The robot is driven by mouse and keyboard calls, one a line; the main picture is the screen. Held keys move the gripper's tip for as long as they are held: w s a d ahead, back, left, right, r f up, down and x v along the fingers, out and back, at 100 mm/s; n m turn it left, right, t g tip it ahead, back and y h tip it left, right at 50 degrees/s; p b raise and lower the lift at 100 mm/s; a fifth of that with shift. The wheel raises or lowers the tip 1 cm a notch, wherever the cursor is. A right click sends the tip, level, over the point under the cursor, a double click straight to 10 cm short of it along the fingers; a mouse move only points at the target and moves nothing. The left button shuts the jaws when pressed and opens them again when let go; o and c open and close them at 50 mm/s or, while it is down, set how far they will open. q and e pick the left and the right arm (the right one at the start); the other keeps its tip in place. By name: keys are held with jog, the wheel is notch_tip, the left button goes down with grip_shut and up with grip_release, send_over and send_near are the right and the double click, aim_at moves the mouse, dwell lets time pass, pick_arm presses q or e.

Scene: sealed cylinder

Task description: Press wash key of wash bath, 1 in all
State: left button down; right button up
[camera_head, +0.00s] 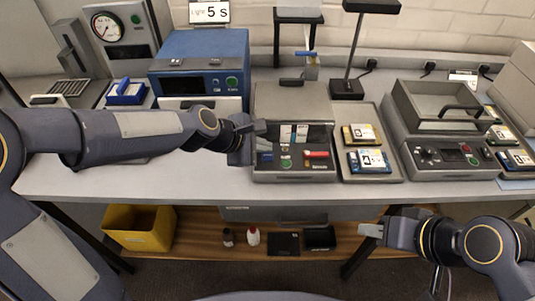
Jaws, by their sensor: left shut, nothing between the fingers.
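A grey machine with an open rectangular tub (440,100) stands at the right of the bench; it looks like the wash bath. Its sloped front panel has dark knobs, a small display, a red key and a green key (473,161). The key labels are too small to read. My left gripper (252,142) is shut and empty, at the left front of the middle machine, well left of the tub. My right gripper (370,230) is low at the right, in front of the bench edge; its finger gap cannot be made out.
The middle grey machine (292,102) also has a green and a red key. Labelled cases lie on a tray (390,172) between the machines. A blue oven-like unit (200,48) stands at the left. A yellow bin (140,228) and small items sit on the lower shelf.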

aim_at(264, 157)
dwell(0.3)
pick_arm(q)
jog(key=shift+f+b, duration=0.3)
jog(key=shift+f, duration=0.15)
jog(key=shift+f+b, duration=0.3)
jog(key=shift+f, duration=0.1)
dwell(0.4)
dwell(0.4)
jog(key=shift+r+p, duration=0.8)
jog(key=shift+p, duration=0.05)
notch_tip(264, 157, up, 5)
jog(key=p, duration=0.5)
jog(key=shift+r, duration=0.15)
